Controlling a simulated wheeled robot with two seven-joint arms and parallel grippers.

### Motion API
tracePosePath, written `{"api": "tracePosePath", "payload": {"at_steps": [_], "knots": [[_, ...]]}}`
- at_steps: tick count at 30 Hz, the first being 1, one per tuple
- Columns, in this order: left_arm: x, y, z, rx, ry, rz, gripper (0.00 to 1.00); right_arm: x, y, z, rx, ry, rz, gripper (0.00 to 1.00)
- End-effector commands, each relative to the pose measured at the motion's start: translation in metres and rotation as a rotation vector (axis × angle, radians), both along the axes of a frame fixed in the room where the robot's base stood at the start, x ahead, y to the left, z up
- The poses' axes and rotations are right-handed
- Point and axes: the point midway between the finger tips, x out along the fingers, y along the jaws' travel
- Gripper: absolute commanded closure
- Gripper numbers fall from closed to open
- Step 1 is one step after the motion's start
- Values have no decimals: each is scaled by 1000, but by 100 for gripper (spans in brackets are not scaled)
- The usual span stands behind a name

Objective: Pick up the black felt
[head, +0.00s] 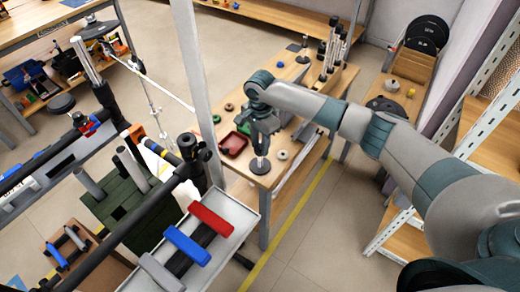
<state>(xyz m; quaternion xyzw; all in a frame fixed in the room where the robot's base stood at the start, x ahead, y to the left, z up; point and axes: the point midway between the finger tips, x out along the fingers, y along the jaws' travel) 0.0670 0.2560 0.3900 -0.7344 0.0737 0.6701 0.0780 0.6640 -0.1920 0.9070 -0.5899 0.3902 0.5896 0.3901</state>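My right gripper (262,139) reaches in from the right and points down over the near end of a wooden workbench (236,178). Just below it is a dark round pad (260,167) with a pale upright stem. The gripper overlaps the stem's top in this view; I cannot tell whether they touch or whether the fingers are closed. I cannot tell which dark disc is the black felt. My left gripper is not in view.
A red tray (233,145) and small rings (282,155) lie close to the gripper. Upright cylinders (329,50) stand farther back. A pale post (195,80) rises left of the bench. A grey tray (235,216) with red and blue handles stands in front. Metal shelving (487,123) is at right.

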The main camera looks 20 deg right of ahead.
Motion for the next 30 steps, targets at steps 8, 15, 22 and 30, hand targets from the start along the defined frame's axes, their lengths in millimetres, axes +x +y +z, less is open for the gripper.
{"api": "tracePosePath", "payload": {"at_steps": [8, 15, 22, 30], "knots": [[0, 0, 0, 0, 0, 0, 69, 0, 0, 0, 0, 0, 0, 90], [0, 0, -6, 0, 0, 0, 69, 1, 0, 13, 1, -2, 0, 90], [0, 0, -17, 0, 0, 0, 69, 1, 0, 46, 2, -3, 0, 90], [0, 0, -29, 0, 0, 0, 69, 1, 1, 87, 1, -2, 1, 90]]}}
